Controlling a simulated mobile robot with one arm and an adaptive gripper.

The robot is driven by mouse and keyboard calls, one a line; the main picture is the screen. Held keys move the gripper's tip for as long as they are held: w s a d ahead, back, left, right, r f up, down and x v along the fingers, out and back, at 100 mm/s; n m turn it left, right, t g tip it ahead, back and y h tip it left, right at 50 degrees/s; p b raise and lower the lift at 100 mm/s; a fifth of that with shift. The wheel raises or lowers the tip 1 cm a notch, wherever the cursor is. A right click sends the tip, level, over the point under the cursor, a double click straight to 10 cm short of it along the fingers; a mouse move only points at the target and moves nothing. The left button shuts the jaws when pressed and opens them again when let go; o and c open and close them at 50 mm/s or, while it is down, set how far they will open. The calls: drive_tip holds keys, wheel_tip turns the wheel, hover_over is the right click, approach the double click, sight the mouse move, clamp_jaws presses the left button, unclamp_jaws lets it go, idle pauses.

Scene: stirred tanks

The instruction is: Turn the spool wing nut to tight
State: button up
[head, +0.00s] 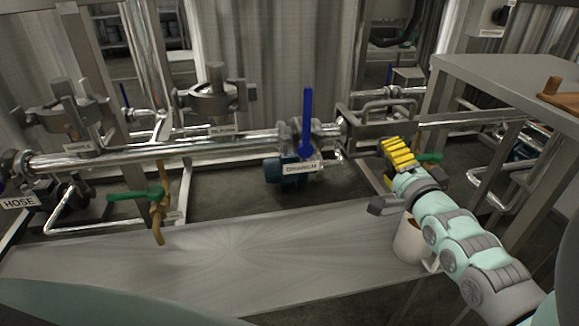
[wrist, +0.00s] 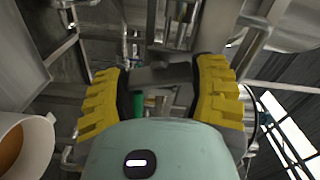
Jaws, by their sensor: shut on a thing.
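In the wrist view a grey metal bar, which looks like the spool wing nut (wrist: 165,74), spans between the two yellow ribbed fingers. My gripper (wrist: 165,85) is shut on it, one finger pad at each end. In the head view my gripper (head: 398,155) is at the right, by the grey pipe fitting at the end of the horizontal pipe. The wing nut is hidden behind the fingers there, and how far it is turned cannot be told.
A white mug (head: 408,242) with brown contents stands below my wrist, near the right end of the steel bench (head: 230,265). A blue-handled valve (head: 307,120) is left of my gripper. Other clamps (head: 215,98) are farther left. A steel table (head: 500,72) stands at right.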

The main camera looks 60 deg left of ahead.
drive_tip(key=shift+w+d+f+m+b, duration=0.1)
drive_tip(key=shift+f+m+b, duration=0.1)
drive_tip(key=shift+m+b, duration=1.5)
drive_tip(key=shift+b, duration=0.6)
drive_tip(key=o, duration=1.3)
drive_tip(key=shift+r, duration=0.1)
drive_tip(key=shift+c, duration=0.2)
drive_tip(key=v, duration=1.2)
